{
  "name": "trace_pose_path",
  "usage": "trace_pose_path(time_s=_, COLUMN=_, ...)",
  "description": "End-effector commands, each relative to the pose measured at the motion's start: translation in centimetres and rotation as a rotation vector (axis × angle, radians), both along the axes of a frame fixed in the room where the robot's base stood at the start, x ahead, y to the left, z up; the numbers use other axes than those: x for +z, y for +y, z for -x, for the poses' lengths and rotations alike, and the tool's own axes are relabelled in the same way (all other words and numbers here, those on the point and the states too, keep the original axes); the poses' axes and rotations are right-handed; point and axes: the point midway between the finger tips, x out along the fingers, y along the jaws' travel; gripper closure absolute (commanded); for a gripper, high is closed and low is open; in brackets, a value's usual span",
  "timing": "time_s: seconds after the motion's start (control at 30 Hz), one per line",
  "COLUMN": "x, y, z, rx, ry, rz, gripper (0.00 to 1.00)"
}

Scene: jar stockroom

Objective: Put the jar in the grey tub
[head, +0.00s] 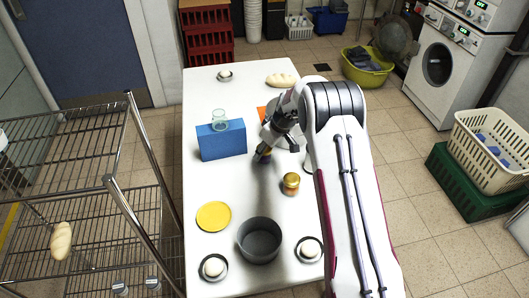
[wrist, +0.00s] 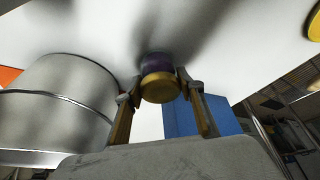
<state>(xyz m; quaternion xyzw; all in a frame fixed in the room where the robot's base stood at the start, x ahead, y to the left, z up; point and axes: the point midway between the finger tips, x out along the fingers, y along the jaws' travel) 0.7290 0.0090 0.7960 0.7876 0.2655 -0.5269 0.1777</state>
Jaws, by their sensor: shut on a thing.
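My gripper (head: 263,155) is over the middle of the white table, its fingers pointing down. In the wrist view my gripper (wrist: 163,90) is shut on a small jar (wrist: 160,65) with a gold lid and dark purple contents, one finger on each side. In the head view the held jar is mostly hidden by the fingers. I cannot tell whether its base touches the table. The grey tub (head: 243,243), round and open, stands near the table's front end; it looks empty.
Another gold-lidded jar (head: 291,183) stands between my gripper and the tub. A yellow plate (head: 213,216) and two saucers with pale round items (head: 213,267) flank the tub. A blue block (head: 220,142) bears a glass (head: 220,118). A metal canister (wrist: 60,100) is close by.

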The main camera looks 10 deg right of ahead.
Motion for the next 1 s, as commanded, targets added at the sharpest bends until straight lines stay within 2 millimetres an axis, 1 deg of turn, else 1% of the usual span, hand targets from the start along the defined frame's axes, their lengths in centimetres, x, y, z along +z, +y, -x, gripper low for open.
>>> trace_pose_path(time_s=0.23, x=2.5, y=0.0, z=-0.1, rx=0.0, ry=-0.004, rz=0.001, gripper=0.92)
trace_pose_path(time_s=0.5, x=6.4, y=0.0, z=-0.1, rx=0.001, ry=-0.005, rz=0.0, gripper=0.92)
trace_pose_path(time_s=0.63, x=8.1, y=0.0, z=-0.1, rx=0.0, ry=-0.005, rz=-0.001, gripper=0.92)
trace_pose_path(time_s=0.8, x=9.4, y=0.0, z=-0.1, rx=0.001, ry=-0.003, rz=-0.001, gripper=0.92)
trace_pose_path(time_s=1.0, x=9.8, y=0.0, z=-0.1, rx=0.001, ry=-0.002, rz=0.0, gripper=0.92)
